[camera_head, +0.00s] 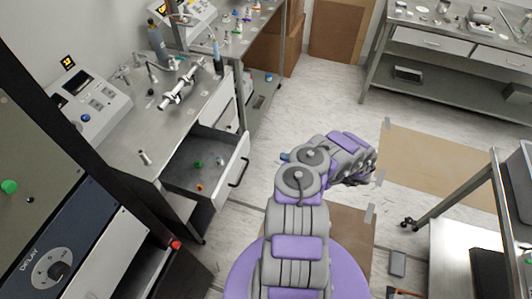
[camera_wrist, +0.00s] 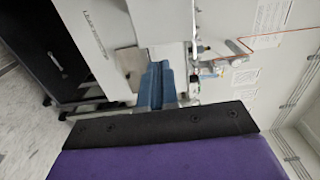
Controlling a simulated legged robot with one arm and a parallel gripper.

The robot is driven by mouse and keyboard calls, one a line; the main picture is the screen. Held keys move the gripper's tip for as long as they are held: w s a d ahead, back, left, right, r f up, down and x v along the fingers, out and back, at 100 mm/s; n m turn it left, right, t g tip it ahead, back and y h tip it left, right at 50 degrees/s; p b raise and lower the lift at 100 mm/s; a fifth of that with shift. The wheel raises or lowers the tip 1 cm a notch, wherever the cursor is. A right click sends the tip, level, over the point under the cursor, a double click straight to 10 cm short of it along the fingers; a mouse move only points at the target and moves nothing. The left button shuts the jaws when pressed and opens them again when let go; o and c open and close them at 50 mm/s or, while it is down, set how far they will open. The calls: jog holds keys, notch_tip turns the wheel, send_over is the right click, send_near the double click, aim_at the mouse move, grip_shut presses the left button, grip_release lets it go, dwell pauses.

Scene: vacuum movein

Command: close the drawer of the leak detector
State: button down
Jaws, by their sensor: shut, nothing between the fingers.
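The drawer (camera_head: 232,182) stands pulled out from the steel bench. It has a white front with a dark handle (camera_head: 239,170) and small green and orange items inside. On the bench above sits a grey-white instrument (camera_head: 88,112) with a screen and blue knob, possibly the leak detector. My arm rises from the bottom middle and bends to the right of the drawer, apart from it. In the wrist view, the blue fingers of my gripper (camera_wrist: 157,86) are shut and empty. In the head view the gripper is mostly hidden by my arm. I cannot identify the drawer in the wrist view.
A second white drawer front (camera_head: 217,104) lies farther along the bench. A panel with a dial (camera_head: 52,272) stands at the lower left. A cart (camera_head: 470,215) is at the right, and a table with drawers (camera_head: 440,42) at the back right.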

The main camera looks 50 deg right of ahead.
aim_at(247, 147)
jog(key=b+x, duration=0.2)
jog(key=x, duration=1.1)
jog(key=shift+w+a+r, duration=0.1)
jog(key=shift+w+a, duration=0.2)
